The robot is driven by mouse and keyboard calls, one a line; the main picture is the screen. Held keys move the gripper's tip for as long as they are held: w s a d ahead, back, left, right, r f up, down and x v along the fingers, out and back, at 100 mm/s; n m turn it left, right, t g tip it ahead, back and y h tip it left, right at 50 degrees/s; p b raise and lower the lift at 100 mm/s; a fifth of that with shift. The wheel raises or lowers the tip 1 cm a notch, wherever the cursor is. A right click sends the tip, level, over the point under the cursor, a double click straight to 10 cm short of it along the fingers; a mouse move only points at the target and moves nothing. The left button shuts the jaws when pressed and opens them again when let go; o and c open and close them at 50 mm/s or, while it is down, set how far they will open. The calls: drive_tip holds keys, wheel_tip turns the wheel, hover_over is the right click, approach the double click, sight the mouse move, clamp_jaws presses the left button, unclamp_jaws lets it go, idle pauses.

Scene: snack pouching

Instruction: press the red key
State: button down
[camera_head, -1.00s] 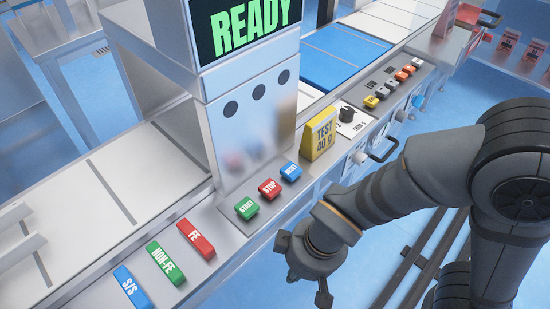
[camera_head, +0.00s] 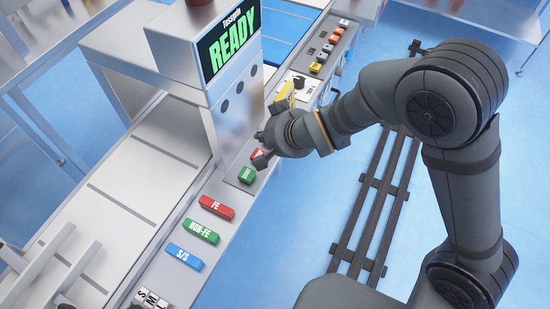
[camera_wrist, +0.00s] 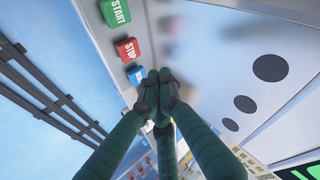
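The red STOP key (camera_wrist: 127,50) sits on the control panel between the green START key (camera_wrist: 115,13) and a blue key (camera_wrist: 137,76) in the wrist view. In the head view the red key (camera_head: 256,154) is mostly hidden by my gripper (camera_head: 262,160), and START (camera_head: 247,175) shows just in front of it. My gripper's dark green fingers (camera_wrist: 156,88) are drawn together at the tips, with nothing seen between them. The tips appear beside the blue key, a little off the red one. I cannot tell whether they touch anything.
A machine column with a green READY screen (camera_head: 234,42) rises beside the keys. Red FE (camera_head: 216,207), green NON-FE (camera_head: 200,231) and blue S/S (camera_head: 184,257) blocks lie on the ledge. A yellow test block (camera_head: 284,92) stands beyond my gripper.

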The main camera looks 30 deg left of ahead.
drive_tip(key=shift+w+a+r+m+y, duration=0.2)
drive_tip(key=shift+w+a+r+m, duration=0.15)
drive_tip(key=shift+a+m, duration=0.15)
drive_tip(key=shift+w+a+r+m+y, duration=0.2)
drive_tip(key=shift+w+a+r+m, duration=0.1)
drive_tip(key=shift+a+m, duration=0.15)
drive_tip(key=shift+f, duration=0.1)
wheel_tip(320, 180, down, 7)
drive_tip(key=b, duration=0.3)
drive_tip(key=shift+b, duration=0.4)
drive_tip(key=shift+f+b, duration=0.85)
drive_tip(key=shift+b, duration=0.25)
drive_tip(key=shift+f, duration=0.1)
drive_tip(key=shift+f+b, duration=0.3)
drive_tip(key=shift+b, duration=0.4)
